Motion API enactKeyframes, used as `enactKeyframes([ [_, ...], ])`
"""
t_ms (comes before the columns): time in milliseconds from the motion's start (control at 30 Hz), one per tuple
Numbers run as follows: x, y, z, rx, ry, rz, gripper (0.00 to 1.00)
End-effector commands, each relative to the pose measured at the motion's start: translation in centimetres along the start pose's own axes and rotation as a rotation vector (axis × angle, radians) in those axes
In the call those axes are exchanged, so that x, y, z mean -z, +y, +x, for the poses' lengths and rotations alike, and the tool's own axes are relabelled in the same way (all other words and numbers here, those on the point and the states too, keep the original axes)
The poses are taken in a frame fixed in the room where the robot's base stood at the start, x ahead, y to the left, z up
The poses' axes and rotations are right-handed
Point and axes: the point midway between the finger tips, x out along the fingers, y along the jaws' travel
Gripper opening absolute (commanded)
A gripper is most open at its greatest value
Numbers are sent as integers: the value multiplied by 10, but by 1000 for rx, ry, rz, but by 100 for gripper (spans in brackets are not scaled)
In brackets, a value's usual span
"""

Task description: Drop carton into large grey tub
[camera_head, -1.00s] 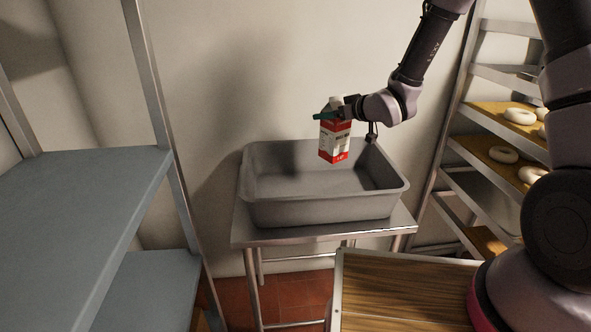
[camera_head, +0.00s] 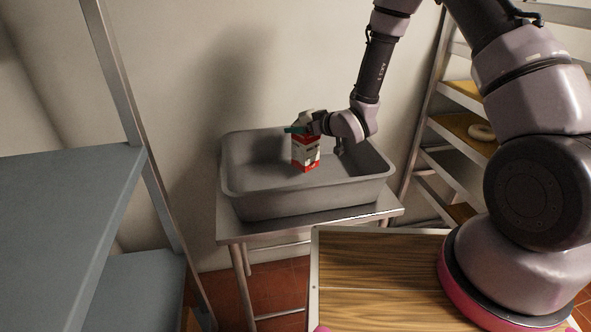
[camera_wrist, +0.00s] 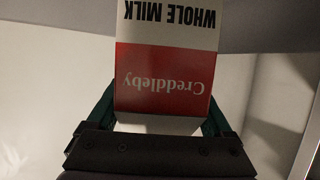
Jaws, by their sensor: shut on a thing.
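The red and white milk carton (camera_head: 306,156) is upright and held by my gripper (camera_head: 301,129) near its top. It is over the inside of the large grey tub (camera_head: 290,201), with its lower part below the level of the tub's far rim in the head view. I cannot tell whether its base touches the tub floor. In the wrist view the carton (camera_wrist: 165,78) sits between the two green fingers, its label reading "Whole Milk" and "Creddleby" upside down. The gripper is shut on it. The rest of the tub looks empty.
The tub stands on a metal table (camera_head: 232,228) against the wall. A blue-grey shelf unit (camera_head: 70,215) is at the left. A rack (camera_head: 425,130) with bagels is at the right. A wooden board (camera_head: 380,270) lies in front.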

Motion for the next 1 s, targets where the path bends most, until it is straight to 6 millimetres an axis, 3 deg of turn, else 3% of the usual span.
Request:
enactKeyframes([
  [433,-5,0,3,1,5,-2,0],
  [467,-5,0,3,1,5,-2,89],
  [500,-5,0,3,1,4,-2,100],
  [800,-7,0,-1,0,-1,0,100],
  [1000,-6,1,-31,-1,0,1,100],
])
